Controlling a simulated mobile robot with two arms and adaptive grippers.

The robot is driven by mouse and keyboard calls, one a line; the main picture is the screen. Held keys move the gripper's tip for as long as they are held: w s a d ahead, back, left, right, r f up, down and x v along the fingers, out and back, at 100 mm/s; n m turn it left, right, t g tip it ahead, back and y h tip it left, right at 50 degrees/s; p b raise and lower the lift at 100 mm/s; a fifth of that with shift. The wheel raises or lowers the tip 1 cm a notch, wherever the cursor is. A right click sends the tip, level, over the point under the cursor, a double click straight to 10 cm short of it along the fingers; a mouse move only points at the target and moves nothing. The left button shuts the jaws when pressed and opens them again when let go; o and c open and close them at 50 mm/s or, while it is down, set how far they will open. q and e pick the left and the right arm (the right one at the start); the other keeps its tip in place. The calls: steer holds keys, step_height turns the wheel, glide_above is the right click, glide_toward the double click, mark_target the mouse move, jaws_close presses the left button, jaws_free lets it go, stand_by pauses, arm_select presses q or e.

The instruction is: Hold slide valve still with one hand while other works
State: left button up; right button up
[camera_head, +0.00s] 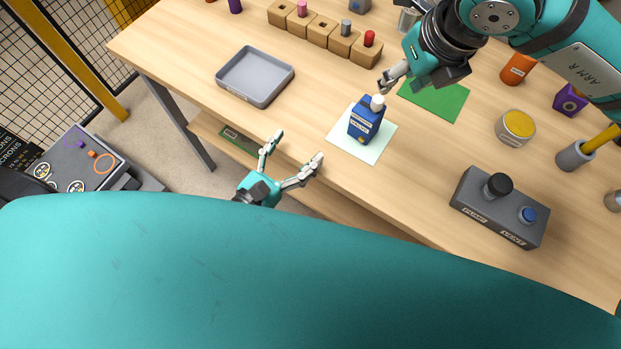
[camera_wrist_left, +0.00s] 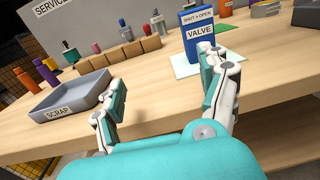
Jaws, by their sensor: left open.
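The slide valve (camera_head: 364,122) is a blue upright block with a white label and a pale knob on top. It stands on a pale mat (camera_head: 345,140) near the table's front edge.
A grey scrap tray (camera_head: 225,72) lies left of the valve. Wooden blocks with coloured pegs (camera_head: 322,30) stand behind. A dark control box (camera_head: 505,232) with knobs, a yellow-topped tin (camera_head: 516,127) and a green mat (camera_head: 440,103) are to the right. Bare wood surrounds the pale mat.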

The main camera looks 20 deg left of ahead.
mark_target(360, 126)
arm_select(q)
steer(key=s+d+r, duration=0.1)
steer(key=s+d, duration=0.4)
steer(key=s, duration=0.1)
steer(key=shift+h, duration=0.3)
steer(key=x, duration=1.7)
steer(key=shift+w, duration=0.2)
steer(key=shift+f, duration=0.1)
steer(key=c, duration=1.4)
arm_select(e)
steer(key=shift+o, duration=0.2)
